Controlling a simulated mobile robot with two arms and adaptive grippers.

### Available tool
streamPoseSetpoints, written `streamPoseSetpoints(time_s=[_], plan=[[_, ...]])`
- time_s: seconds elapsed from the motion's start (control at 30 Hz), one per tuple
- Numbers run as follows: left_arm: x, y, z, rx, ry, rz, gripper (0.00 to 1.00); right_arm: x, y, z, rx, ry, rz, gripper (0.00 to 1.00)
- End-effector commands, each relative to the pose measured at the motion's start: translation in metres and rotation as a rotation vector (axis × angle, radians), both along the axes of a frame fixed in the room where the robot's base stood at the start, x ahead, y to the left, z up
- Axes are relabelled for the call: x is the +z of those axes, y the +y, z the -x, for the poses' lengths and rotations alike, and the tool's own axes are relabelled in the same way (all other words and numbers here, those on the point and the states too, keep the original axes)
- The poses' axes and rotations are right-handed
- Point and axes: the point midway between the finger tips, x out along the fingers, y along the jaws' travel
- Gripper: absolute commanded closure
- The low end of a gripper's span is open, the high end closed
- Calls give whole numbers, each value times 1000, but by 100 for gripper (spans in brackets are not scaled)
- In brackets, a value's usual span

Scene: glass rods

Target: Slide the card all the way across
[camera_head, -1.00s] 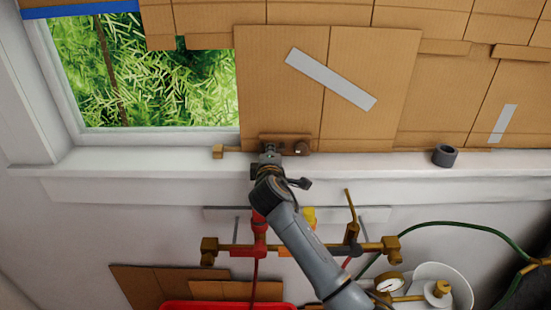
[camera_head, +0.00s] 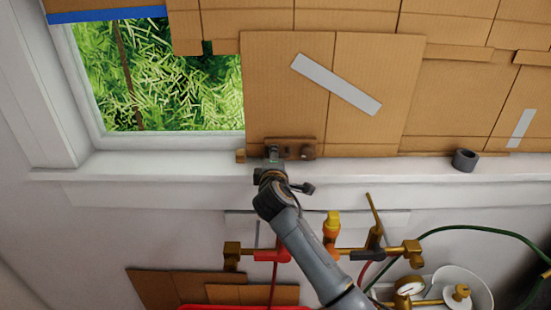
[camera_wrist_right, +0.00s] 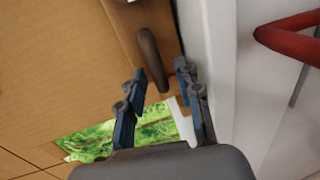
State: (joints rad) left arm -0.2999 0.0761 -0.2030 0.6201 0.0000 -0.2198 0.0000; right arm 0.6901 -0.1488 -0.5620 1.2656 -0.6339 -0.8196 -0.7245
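The card (camera_head: 290,95) is a brown cardboard panel with a diagonal grey tape strip, hanging over the right part of the window opening. A wooden strip with dark knobs (camera_head: 307,151) is at its lower edge, just above the sill. My right gripper (camera_head: 272,152) is at the left end of this strip. In the right wrist view, its two blue-padded fingers (camera_wrist_right: 160,75) are apart, with a dark elongated handle (camera_wrist_right: 150,56) just beyond the tips. Cardboard (camera_wrist_right: 60,70) fills the left side there. I cannot tell whether a finger touches the card. My left gripper is not in view.
Greenery shows through the uncovered window (camera_head: 175,80) left of the card. A small brass block (camera_head: 240,156) and a dark ring (camera_head: 466,160) are on the white sill (camera_head: 130,165). Brass pipework with valves (camera_head: 332,228) stands below the sill. More cardboard covers the right.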

Motion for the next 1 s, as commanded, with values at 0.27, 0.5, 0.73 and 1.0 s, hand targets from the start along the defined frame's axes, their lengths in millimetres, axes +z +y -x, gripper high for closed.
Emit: streamPoseSetpoints(time_s=[0.27, 0.5, 0.73, 1.0], plan=[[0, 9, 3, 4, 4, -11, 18, 0, -2, 0, -4, 0, 2, 63], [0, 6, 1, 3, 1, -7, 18, 4, -1, 18, -3, -2, 0, 63], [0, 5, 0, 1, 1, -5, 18, 11, -1, 58, -2, -1, 0, 63], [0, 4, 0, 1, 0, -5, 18, 20, 1, 102, 0, 0, 1, 63]])
